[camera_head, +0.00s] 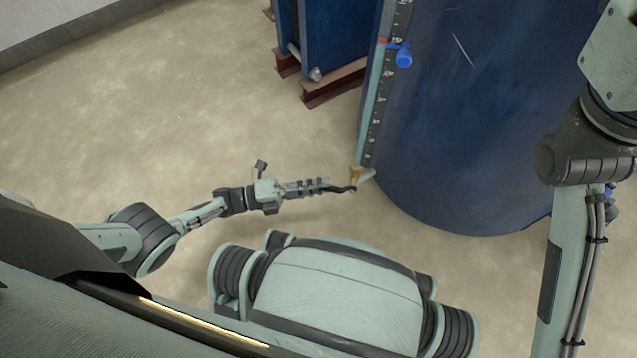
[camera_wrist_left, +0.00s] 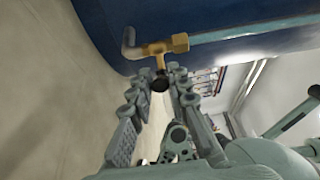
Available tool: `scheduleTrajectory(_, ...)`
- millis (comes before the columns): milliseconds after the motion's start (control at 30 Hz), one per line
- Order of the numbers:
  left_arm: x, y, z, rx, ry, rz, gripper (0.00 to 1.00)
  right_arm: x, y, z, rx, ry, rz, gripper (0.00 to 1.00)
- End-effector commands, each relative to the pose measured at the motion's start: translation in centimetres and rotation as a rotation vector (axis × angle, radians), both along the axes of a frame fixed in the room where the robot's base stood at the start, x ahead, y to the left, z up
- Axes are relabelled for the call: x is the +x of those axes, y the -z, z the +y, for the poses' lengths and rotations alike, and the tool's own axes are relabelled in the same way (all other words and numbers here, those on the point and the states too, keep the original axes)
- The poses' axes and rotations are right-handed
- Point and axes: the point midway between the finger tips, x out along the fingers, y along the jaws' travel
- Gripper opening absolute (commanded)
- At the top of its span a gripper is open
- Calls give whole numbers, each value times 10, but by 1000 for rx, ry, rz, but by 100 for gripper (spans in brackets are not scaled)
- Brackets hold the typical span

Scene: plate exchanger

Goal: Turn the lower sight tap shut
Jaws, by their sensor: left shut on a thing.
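The lower sight tap (camera_head: 355,175) is a small brass fitting at the bottom of the scaled sight strip on the blue tank, with a dark handle and a pale grey spout. In the left wrist view its brass body (camera_wrist_left: 165,47) lies beyond the fingertips, and the dark round end of its handle (camera_wrist_left: 159,84) shows between them. My left gripper (camera_head: 328,185) reaches in from the left and is shut on the handle; its fingers (camera_wrist_left: 161,73) partly hide it. The tap's exact turn angle is hard to read. My right gripper is out of view.
The blue tank (camera_head: 460,120) stands close behind the tap. A scale strip (camera_head: 374,125) runs up its side to a blue knob (camera_head: 404,55). A brown steel foot (camera_head: 334,84) of a blue frame is further back. The floor (camera_head: 150,110) to the left is clear.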

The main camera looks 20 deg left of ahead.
Motion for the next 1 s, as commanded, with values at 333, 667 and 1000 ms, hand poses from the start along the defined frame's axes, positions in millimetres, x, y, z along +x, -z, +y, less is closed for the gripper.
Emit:
scheduleTrajectory(333,-1,1,-1,1,1,3,39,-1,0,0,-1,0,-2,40)
scheduleTrajectory(667,-6,1,11,2,0,3,39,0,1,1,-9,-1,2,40)
scheduleTrajectory(1000,-37,2,72,2,-1,5,39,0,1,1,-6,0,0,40)
